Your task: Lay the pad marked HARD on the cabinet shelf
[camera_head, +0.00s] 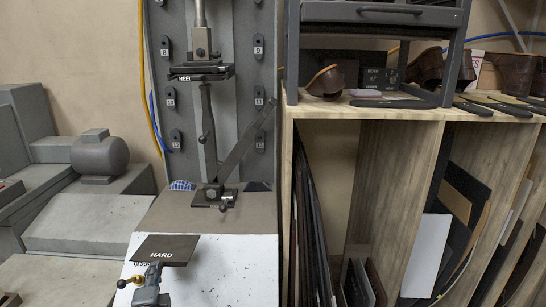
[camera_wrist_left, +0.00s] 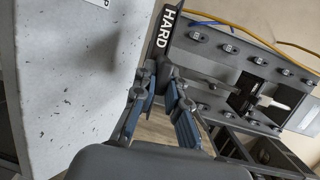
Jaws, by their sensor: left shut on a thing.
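The pad marked HARD (camera_head: 182,243) is a dark flat plate with white lettering on its face and front edge. In the head view it is roughly level at the lower left, over the white speckled surface. My left gripper (camera_head: 152,280) is shut on its near edge. The left wrist view shows the pad (camera_wrist_left: 158,42) edge-on between the fingertips (camera_wrist_left: 163,78). The wooden cabinet (camera_head: 398,113) stands at the right, with upright partitions below its top board. Which surface is the cabinet shelf, I cannot tell for sure. My right gripper is not in view.
A second dark pad (camera_head: 202,71), lettering partly legible, sits on the stitcher post behind. A dark metal rack (camera_head: 292,60) stands on the cabinet top, with shoes (camera_head: 325,82) and boxes around it. Leaning sheets (camera_head: 428,255) fill the cabinet bays. The white surface (camera_head: 240,270) beside the pad is clear.

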